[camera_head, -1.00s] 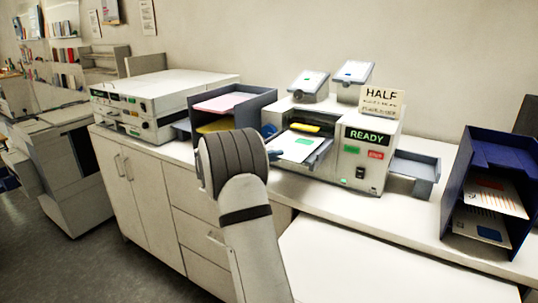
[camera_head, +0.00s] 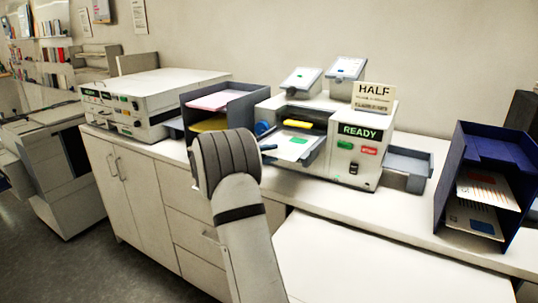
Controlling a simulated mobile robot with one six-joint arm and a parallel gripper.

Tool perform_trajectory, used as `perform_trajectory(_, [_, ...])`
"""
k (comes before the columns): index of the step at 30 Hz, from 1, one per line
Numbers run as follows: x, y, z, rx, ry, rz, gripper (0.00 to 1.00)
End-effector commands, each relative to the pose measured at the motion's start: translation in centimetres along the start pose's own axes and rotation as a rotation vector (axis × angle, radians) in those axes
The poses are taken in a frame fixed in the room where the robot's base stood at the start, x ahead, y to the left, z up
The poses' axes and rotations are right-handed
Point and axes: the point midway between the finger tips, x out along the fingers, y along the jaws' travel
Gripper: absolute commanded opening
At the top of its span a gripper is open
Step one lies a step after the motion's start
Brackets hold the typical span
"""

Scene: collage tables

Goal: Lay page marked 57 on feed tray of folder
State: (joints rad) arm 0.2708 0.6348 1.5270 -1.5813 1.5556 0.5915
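The folder (camera_head: 345,165) is a white machine with a green READY display and a red button, right of centre on the counter. Its grey feed tray (camera_head: 313,154) sticks out toward me at its left front. A white sheet with a green mark (camera_head: 293,146) lies on or just over this tray; I cannot tell whether it touches. No number is readable on it. My grey arm rises from the bottom, its rounded joint just left of the tray.
A dark two-level paper tray (camera_head: 243,103) with pink and yellow sheets stands left of the folder. A white machine (camera_head: 150,92) is farther left. A HALF sign (camera_head: 373,97) tops the folder. A navy rack (camera_head: 450,185) with printed sheets stands right. The front white surface (camera_head: 370,260) is clear.

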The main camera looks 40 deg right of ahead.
Motion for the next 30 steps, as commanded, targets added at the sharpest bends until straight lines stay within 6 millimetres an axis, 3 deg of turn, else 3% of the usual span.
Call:
perform_trajectory(8, [-0.7,-0.1,0.0,0.000,0.001,0.000,0.27])
perform_trajectory(21, [-7.2,-0.1,0.0,0.000,0.000,0.000,0.27])
perform_trajectory(30, [-7.7,0.0,0.1,0.000,-0.002,0.000,0.27])
